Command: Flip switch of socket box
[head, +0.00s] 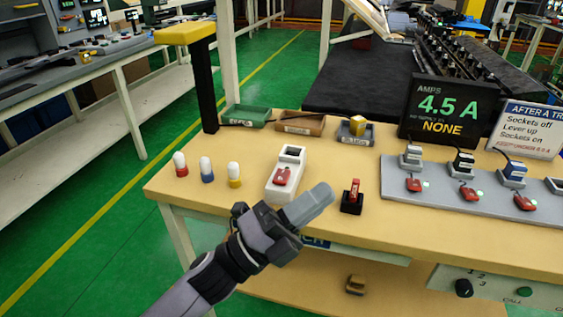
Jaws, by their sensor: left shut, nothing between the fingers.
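A white socket box (271,188) with a red switch (282,176) on its top stands near the front of the workbench. My left gripper (318,201) is shut and empty, in front of the box and to the right in the picture. Its hand hides part of the box's near end, and I cannot tell whether they touch. A grey panel (445,203) at right carries several plugged sockets with red switches (414,185) and green lights. A red lever (354,189) stands upright on a black base right of my gripper. My right gripper is not in view.
A black display (440,108) reads 4.5 A and NONE. A white sign (525,130) reads "Sockets off, Lever up, Sockets on". Several coloured pegs (206,170) stand at left; small trays (300,123) line the back. A yellow-topped black post (203,85) rises at the back left.

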